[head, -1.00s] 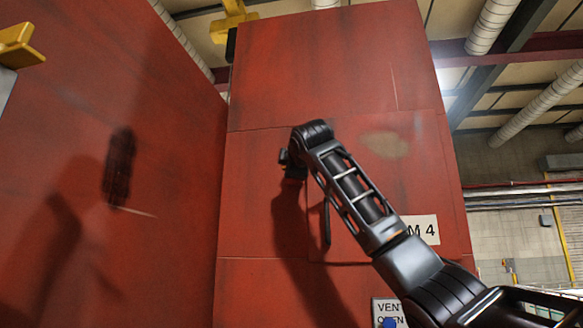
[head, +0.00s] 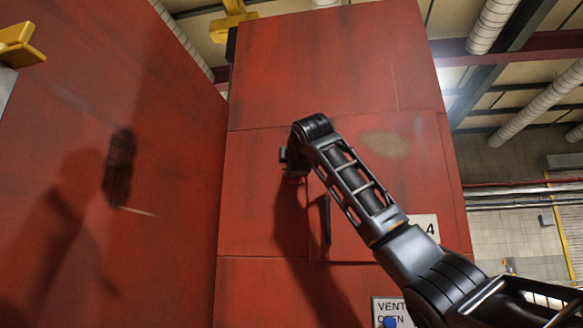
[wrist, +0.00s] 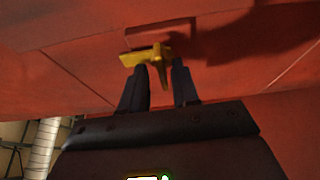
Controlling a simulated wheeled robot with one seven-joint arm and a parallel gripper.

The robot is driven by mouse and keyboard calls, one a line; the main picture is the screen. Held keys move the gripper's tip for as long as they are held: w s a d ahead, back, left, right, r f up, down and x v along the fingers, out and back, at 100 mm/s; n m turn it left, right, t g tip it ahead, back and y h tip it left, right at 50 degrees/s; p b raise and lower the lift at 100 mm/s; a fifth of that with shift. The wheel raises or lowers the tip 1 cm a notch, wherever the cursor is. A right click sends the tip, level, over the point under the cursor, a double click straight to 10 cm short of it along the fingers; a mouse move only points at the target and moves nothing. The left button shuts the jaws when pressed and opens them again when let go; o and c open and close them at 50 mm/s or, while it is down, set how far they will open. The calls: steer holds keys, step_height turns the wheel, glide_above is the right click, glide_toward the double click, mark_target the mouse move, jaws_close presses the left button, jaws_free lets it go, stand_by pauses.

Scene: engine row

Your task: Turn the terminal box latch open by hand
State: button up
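A yellow latch (wrist: 147,56) with a crossbar and a short stem sits on the red panel in the wrist view. My gripper (wrist: 160,68) is just in front of it, its two dark fingers apart. The stem lies between the fingertips, with a gap showing on both sides. The crossbar lies at or just past the tips; I cannot tell whether they touch it. In the head view my gripper (head: 288,158) is only a small dark piece by the red panel (head: 330,70), mostly hidden behind my wrist. The latch is not visible there.
A red wall (head: 60,130) stands close on the left, with a dark oval shape (head: 119,165) on it. A dark bar (head: 326,220) hangs on the panel below my wrist. A vent plate (head: 385,307) with a blue button sits lower right. The open hall lies right.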

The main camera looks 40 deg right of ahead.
steer(key=shift+d+f, duration=0.2)
steer(key=shift+d, duration=0.2)
steer(key=shift+s, duration=0.1)
steer(key=b+v, duration=0.3)
steer(key=v, duration=0.5)
steer(key=shift+a+r, duration=0.3)
